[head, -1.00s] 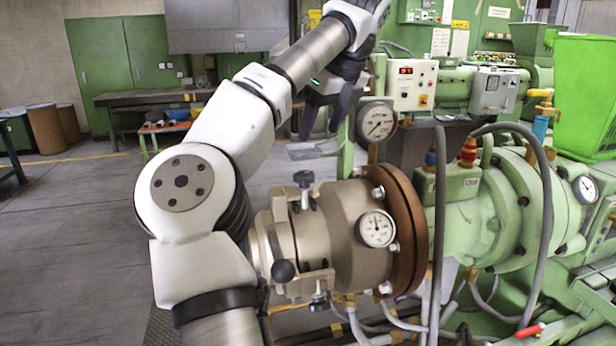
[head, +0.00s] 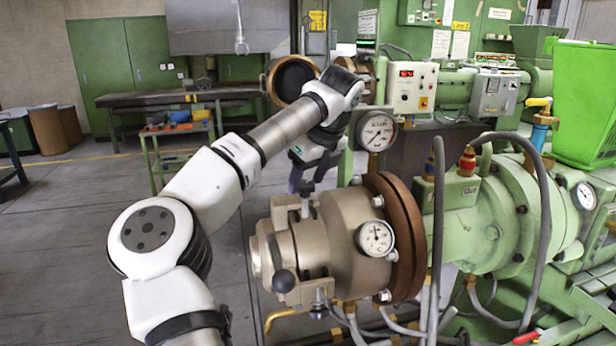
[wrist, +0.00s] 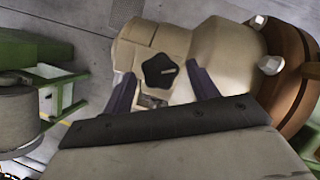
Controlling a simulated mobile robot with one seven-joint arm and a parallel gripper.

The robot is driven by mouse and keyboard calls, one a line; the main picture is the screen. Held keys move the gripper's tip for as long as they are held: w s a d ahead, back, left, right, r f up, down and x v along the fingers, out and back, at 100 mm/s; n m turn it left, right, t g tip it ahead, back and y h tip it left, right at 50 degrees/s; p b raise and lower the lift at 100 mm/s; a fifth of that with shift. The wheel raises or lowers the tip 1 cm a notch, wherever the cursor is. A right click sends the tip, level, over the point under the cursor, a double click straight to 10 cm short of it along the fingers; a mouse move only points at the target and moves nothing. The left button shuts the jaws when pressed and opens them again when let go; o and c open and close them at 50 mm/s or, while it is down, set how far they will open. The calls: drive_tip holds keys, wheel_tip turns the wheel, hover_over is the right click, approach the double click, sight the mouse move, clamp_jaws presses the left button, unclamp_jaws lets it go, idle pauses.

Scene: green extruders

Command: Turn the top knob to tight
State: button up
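The top knob (head: 305,182) is a small black knob on a short post, on top of the beige metal extruder head (head: 340,232). In the wrist view it shows from above as a black star-shaped knob (wrist: 159,71). My gripper (head: 309,174) is just above and behind the knob in the head view. In the wrist view my gripper (wrist: 163,88) is open, with one dark purple finger on each side of the knob and clear gaps to both. I cannot tell how far down the fingers reach beside it.
A lower round black knob (head: 283,281) sticks out at the front of the head. A pressure gauge (head: 375,238) and a brown flange (head: 402,235) stand to the right. Grey hoses (head: 438,240) rise beyond the flange.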

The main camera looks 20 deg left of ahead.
drive_tip(key=c, duration=0.8)
